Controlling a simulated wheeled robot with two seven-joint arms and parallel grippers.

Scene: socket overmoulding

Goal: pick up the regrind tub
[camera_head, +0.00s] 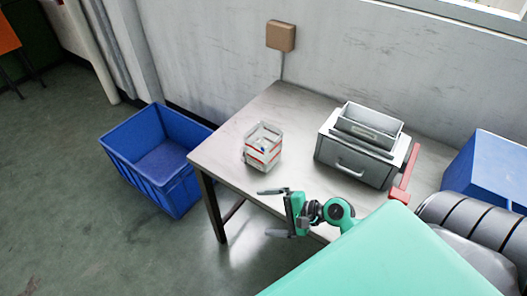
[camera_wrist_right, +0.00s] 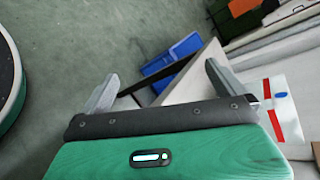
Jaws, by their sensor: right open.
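A small clear tub with red bands and a blue mark, likely the regrind tub (camera_head: 262,147), stands upright on the table's left part. Pale contents show inside it, too small to make out. Part of a red-striped clear-white thing, likely the same tub (camera_wrist_right: 286,112), shows at the right edge of the right wrist view. My right gripper (camera_head: 271,213) is open and empty at the table's front edge, nearer the camera than the tub and apart from it. Its two spread fingers (camera_wrist_right: 162,70) also show in the right wrist view. My left gripper is not in view.
The table (camera_head: 225,150) has bare room around the tub. A grey metal box with a tray on top (camera_head: 350,160) stands right of the tub, with a red part (camera_head: 405,178) beside it. A blue crate (camera_head: 140,160) sits on the floor left. A wall runs behind.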

